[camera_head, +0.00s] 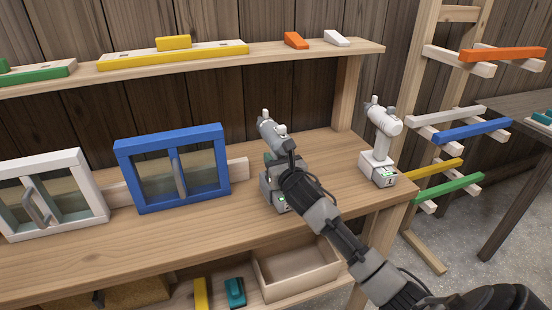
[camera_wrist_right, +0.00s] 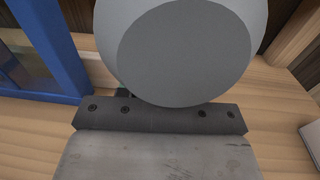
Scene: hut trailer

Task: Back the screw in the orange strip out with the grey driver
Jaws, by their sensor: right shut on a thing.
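The grey driver (camera_head: 268,127) stands upright on the bench, its foot with a green light at the bottom. My right gripper (camera_head: 283,160) is shut on it, and the arm hides much of its handle. In the right wrist view the driver's round grey back (camera_wrist_right: 182,50) fills the upper middle, just beyond my gripper's dark bar; the fingertips are hidden. An orange strip (camera_head: 503,54) lies across the top pegs of the rack at the far right. I cannot make out a screw in it. My left gripper is not in view.
A white driver (camera_head: 384,122) stands to the right on the bench (camera_head: 330,165). A blue-framed window (camera_head: 130,172) stands to the left, also in the wrist view (camera_wrist_right: 55,45). The shelf (camera_head: 225,61) above holds several coloured pieces. A blue strip (camera_head: 475,130) lies lower on the rack.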

